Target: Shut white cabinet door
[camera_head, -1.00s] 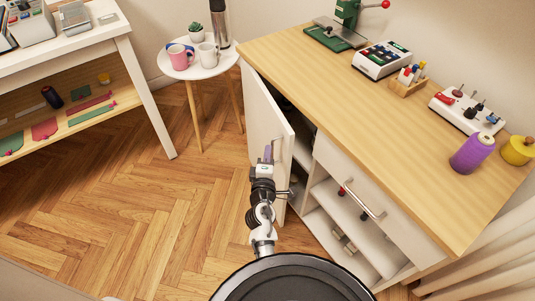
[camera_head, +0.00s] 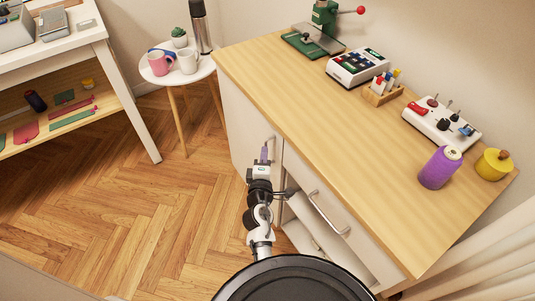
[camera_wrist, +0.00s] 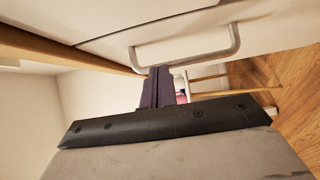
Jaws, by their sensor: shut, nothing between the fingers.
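The white cabinet door (camera_head: 247,130) is at the left end of the cabinet's front in the head view and appears flush, or nearly flush, with it. Its metal handle (camera_head: 271,147) is close beside my gripper (camera_head: 265,153). In the wrist view a handle (camera_wrist: 190,56) on a white panel lies just past my gripper (camera_wrist: 158,85), whose dark purple fingers are together and empty. I cannot tell whether the fingers touch the door. The cabinet interior behind the door is hidden.
The cabinet's wooden top (camera_head: 300,110) holds a purple thread spool (camera_head: 440,168), a yellow pot (camera_head: 494,164) and several devices. A drawer with a handle (camera_head: 328,215) is right of the door, with open shelves below. A round side table (camera_head: 178,72) stands left. The wooden floor (camera_head: 120,210) is clear.

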